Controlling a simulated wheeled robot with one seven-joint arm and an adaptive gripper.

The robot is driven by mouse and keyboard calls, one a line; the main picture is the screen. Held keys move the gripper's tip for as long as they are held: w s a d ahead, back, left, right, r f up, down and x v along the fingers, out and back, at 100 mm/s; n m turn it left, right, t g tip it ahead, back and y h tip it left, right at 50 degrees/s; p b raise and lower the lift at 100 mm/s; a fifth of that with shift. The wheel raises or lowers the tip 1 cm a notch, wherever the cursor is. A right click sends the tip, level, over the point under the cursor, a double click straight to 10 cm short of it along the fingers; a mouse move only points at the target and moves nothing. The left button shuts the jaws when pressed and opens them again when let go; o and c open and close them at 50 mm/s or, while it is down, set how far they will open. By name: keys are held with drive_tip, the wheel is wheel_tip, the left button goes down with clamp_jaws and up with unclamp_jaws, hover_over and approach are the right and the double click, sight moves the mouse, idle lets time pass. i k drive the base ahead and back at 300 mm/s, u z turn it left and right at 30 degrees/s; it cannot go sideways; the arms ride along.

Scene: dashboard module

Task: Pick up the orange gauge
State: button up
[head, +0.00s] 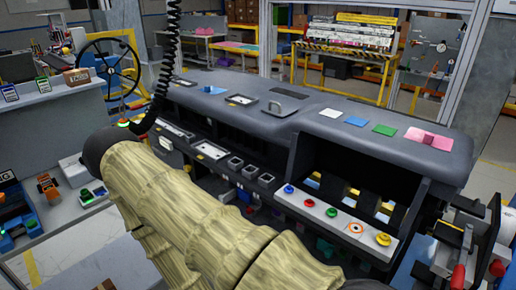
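A small round item with an orange ring (357,228) sits on the light switch panel at the front right of the dashboard module (240,85). It looks like the orange gauge, but it is too small to be sure. My arm, in a pale yellow ribbed cover, crosses the lower middle and hides part of the dashboard's front. My gripper is not visible in the head view.
A blue button (288,188) is on the same panel. Blue, green and pink pieces lie on the dashboard top. A steering wheel (107,67) stands at the left beside a grey counter (50,115). Red-handled tools (458,277) are at the lower right.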

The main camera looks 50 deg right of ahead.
sight(53, 197)
drive_tip(key=u, duration=0.9)
drive_tip(key=i, duration=1.4)
drive_tip(key=z, duration=4.1)
drive_tip(key=i, duration=0.5)
drive_tip(key=u, duration=0.05)
drive_tip(key=k, duration=0.5)
drive_tip(key=z, duration=1.45)
